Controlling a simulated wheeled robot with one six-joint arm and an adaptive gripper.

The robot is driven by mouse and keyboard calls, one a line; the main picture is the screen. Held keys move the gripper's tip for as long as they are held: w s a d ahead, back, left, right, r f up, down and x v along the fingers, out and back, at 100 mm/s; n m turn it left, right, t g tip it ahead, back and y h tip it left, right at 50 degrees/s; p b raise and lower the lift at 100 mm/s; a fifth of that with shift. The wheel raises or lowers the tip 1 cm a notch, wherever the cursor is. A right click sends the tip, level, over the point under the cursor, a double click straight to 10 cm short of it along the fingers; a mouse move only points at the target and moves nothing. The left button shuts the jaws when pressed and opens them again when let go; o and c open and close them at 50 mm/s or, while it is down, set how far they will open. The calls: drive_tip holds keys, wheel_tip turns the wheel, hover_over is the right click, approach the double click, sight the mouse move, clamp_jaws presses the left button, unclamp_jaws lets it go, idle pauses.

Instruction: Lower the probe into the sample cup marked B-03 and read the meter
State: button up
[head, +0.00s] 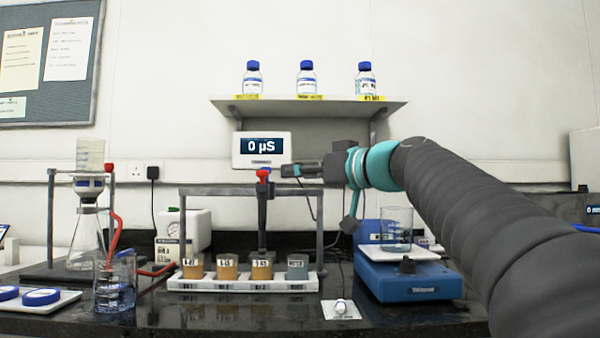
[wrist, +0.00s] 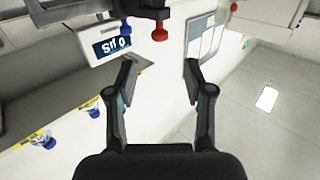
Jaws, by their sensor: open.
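The probe (head: 262,210) hangs upright on a dark frame, its lower end close above or behind the third cup from the left (head: 262,270); I cannot tell which. A red knob (head: 263,173) tops it; a red knob also shows in the wrist view (wrist: 159,33). Several sample cups stand in a white rack (head: 240,284); three hold orange-brown contents, the right one (head: 297,268) is grey. Their labels are too small to read surely. The meter (head: 262,148) shows 0 µS. My gripper (wrist: 158,82) is open and empty, just right of the knob in the head view.
A flask (head: 87,240) and a beaker (head: 114,280) stand left. A shelf (head: 310,108) with bottles is above. A small white pad (head: 340,310) lies in front.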

sight(266, 171)
drive_tip(key=x, duration=1.1)
drive_tip(key=shift+s+r+p, duration=0.1)
drive_tip(key=shift+r+p, duration=0.15)
drive_tip(key=shift+p, duration=0.15)
clamp_jaws()
